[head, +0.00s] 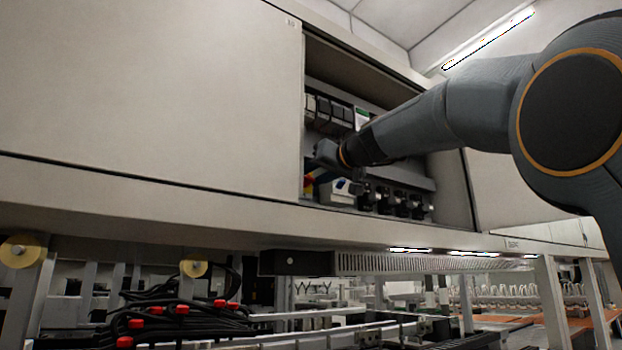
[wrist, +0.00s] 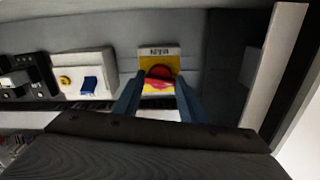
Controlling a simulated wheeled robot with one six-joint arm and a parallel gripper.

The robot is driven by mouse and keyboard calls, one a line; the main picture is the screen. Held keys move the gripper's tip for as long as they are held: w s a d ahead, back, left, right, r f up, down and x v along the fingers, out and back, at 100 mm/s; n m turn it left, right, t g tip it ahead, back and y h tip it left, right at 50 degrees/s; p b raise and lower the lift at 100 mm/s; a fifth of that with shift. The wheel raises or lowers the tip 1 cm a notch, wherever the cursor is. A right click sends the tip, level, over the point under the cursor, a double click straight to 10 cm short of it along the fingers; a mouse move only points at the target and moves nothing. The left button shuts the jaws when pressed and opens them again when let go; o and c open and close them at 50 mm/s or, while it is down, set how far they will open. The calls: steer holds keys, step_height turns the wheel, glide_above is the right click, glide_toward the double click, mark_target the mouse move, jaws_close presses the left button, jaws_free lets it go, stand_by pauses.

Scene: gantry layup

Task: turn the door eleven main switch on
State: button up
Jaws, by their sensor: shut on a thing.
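In the head view a bit of the switch's red and yellow (head: 308,184) shows at the bay's left edge, mostly hidden. My gripper (wrist: 158,88) has one finger on each side of the knob and is shut on it. The gripper also shows in the head view (head: 324,158), inside the bay. The knob's exact angle is hard to tell.
A white box with a blue rocker (wrist: 90,84) and a yellow button stands beside the switch. Several black devices (head: 400,203) line the bay further right. A closed panel (head: 150,90) borders the bay on the left. Cables and red connectors (head: 180,309) lie below.

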steer(key=m, duration=0.4)
steer(key=shift+m, duration=0.3)
steer(key=m, duration=0.3)
steer(key=shift+m, duration=0.3)
steer(key=m+p, duration=0.1)
steer(key=m, duration=0.3)
steer(key=shift+m+p, duration=0.45)
steer(key=shift+m, duration=1.35)
steer(key=o, duration=1.1)
steer(key=shift+c, duration=0.2)
